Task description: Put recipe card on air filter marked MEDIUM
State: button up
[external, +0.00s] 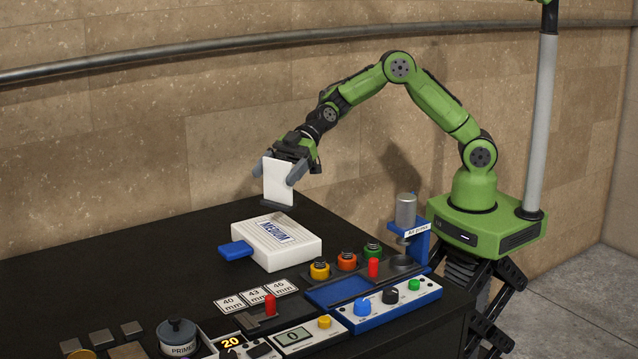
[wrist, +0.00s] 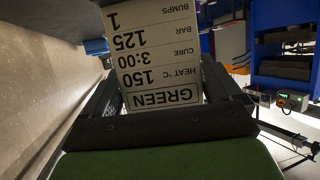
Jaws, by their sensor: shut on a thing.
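My gripper (external: 280,174) is shut on the white recipe card (external: 277,186), with a grey finger at each side edge. The card hangs roughly upright, and a dark strip shows at its lower edge. In the wrist view the card (wrist: 157,52) reads upside down: GREEN, heat 150, cure 3:00, bar 125, bumps 1. The air filter marked MEDIUM (external: 291,252) is a white flat box with a blue tab at its left, lying on the black table. The card is above the filter's back part and appears apart from it; the exact gap is unclear.
The black table (external: 130,252) is bare at the left and back. In front of the filter are number cards (external: 256,296), yellow, orange and green round items (external: 346,261), a blue tray (external: 335,290) and control boxes (external: 398,304). A blue stand with a grey cylinder (external: 406,210) is at right.

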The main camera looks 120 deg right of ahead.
aim_at(277, 201)
notch_tip(277, 201, down, 8)
jog(key=shift+r, duration=0.1)
jog(key=shift+w+d+f, duration=0.1)
jog(key=shift+d+f, duration=0.05)
jog(key=shift+f, duration=0.05)
jog(key=shift+f+b, duration=0.1)
jog(key=shift+b, duration=0.3)
